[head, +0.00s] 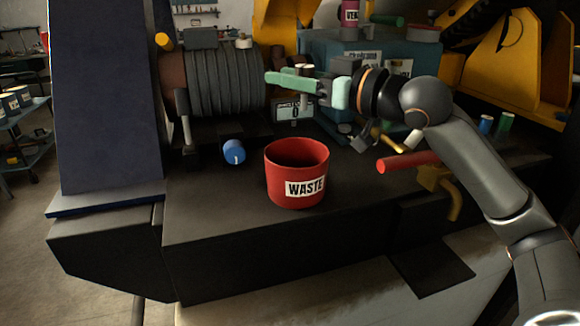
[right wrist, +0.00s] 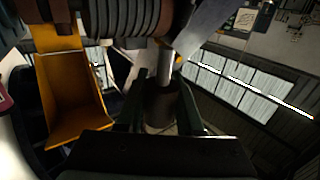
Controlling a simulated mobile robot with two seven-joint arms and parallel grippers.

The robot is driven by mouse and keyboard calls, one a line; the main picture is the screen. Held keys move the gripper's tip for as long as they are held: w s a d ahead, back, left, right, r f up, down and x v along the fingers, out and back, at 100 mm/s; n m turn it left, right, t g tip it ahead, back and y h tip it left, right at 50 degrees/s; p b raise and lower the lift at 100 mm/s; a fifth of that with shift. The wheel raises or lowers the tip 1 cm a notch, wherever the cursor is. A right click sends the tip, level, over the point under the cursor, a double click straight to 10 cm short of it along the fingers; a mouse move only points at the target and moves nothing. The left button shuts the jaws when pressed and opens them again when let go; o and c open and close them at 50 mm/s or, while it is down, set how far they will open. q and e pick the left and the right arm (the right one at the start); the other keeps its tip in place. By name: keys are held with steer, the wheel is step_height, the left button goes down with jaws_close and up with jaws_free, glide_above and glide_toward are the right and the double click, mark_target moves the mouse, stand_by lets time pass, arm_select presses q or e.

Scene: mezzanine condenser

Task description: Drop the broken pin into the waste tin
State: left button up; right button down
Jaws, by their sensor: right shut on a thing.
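The red waste tin (head: 283,187), labelled WASTE, stands upright with its open top up near the front of the dark deck. My right gripper (head: 285,82), with green fingers, is above and behind the tin, pointing left near the wound drum. In the right wrist view, its fingers (right wrist: 165,105) are closed around a dark cylindrical piece (right wrist: 160,108), which I take to be the broken pin. The inside bottom of the tin is hidden. My left gripper is out of view.
A wound drum (head: 220,80) stands behind left of the tin, a blue knob (head: 234,152) just left. A red cylinder (head: 408,162) and yellow hook (head: 440,190) are at the right. A blue-green case (head: 325,48) stands behind my right gripper. The deck in front is clear.

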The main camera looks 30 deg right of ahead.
steer(key=shift+s+f, duration=0.1)
steer(key=shift+f, duration=2.65)
steer(key=shift+c, duration=2.3)
jaws_free()
steer(key=s+a+r, duration=0.7)
steer(key=s+r, duration=0.5)
steer(key=r, duration=0.1)
steer(key=shift+s, duration=0.15)
